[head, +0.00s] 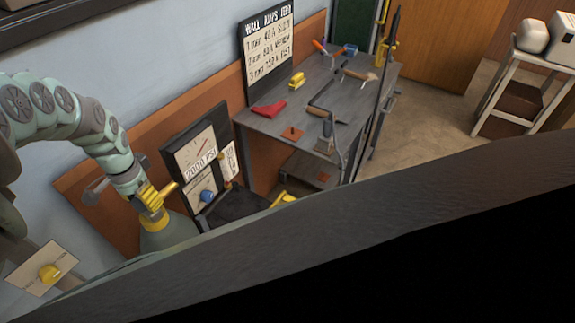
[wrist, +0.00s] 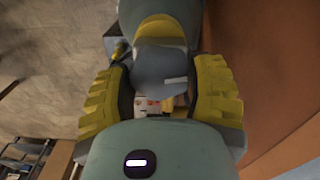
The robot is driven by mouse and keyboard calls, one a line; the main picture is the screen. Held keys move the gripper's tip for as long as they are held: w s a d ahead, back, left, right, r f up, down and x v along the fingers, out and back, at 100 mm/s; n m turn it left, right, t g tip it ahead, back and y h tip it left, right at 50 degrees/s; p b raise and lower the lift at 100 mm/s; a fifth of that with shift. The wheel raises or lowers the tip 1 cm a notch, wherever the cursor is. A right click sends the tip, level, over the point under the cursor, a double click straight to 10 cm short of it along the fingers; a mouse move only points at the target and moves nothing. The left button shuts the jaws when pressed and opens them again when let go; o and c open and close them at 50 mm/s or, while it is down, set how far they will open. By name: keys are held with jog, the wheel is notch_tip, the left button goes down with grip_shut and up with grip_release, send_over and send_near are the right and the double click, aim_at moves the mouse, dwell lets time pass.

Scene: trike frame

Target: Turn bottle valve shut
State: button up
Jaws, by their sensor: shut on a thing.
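A grey-green gas bottle (head: 168,236) stands by the wall at the lower left of the head view, with a yellow band near its top. My gripper (head: 151,199) is at the top of this bottle, its yellow fingers around the valve, which they mostly hide there. In the wrist view my gripper (wrist: 160,104) has one ridged yellow pad on each side of the grey bottle valve (wrist: 160,68), which carries a pale mark. The bottle's green body (wrist: 157,12) lies beyond it. The valve's turn position cannot be told.
A gauge board (head: 198,150) marked 2000 PSI, with a blue knob (head: 207,196), stands right of the bottle. A grey workbench (head: 275,122) with tools is farther right. A plate with a yellow knob (head: 50,272) is at lower left. Open floor (head: 430,115) lies beyond the bench.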

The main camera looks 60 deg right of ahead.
jog(key=shift+m, duration=0.8)
jog(key=o, duration=1.2)
jog(key=shift+o, duration=0.2)
jog(key=shift+r, duration=3.75)
